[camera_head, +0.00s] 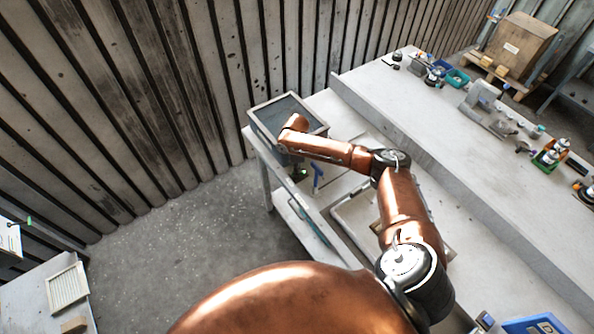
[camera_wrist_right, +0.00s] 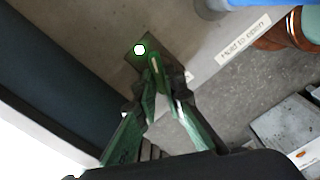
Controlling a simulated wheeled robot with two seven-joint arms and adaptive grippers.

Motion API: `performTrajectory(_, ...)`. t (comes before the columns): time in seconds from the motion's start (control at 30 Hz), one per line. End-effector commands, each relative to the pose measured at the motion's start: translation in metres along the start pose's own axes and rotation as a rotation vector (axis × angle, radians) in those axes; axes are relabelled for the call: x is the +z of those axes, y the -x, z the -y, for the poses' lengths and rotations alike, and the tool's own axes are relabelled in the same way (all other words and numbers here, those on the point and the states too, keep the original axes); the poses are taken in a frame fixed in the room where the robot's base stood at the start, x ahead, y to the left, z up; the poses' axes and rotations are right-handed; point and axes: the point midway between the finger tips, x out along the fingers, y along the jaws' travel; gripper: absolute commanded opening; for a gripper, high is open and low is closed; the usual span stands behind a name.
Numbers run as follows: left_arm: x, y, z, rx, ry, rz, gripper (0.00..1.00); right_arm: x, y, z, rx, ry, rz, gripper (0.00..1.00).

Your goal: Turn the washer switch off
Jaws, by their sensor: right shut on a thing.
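The washer (camera_head: 262,128) is a grey box with a dark top, standing at the end of the bench in the head view. In the head view my right arm reaches down to the washer's front. My left gripper is not in view.
A white label (camera_wrist_right: 243,40) is on the washer front, right of the switch. A blue handle-like part (camera_head: 318,177) is close to my right gripper. A long grey bench (camera_head: 440,130) with several parts extends right. Open floor (camera_head: 190,250) lies left.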

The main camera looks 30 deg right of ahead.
Motion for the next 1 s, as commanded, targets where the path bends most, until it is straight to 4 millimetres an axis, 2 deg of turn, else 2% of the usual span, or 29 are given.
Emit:
performTrajectory(0.57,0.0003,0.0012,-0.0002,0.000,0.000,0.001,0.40,0.0013,0.0005,-0.0002,0.000,0.031,0.002,0.00)
performTrajectory(0.77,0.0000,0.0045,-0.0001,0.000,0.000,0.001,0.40,0.0010,0.0008,0.0006,0.000,0.130,0.001,0.00)
performTrajectory(1.0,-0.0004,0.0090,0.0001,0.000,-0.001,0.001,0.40,0.0013,0.0012,0.0013,0.001,0.335,0.002,0.00)
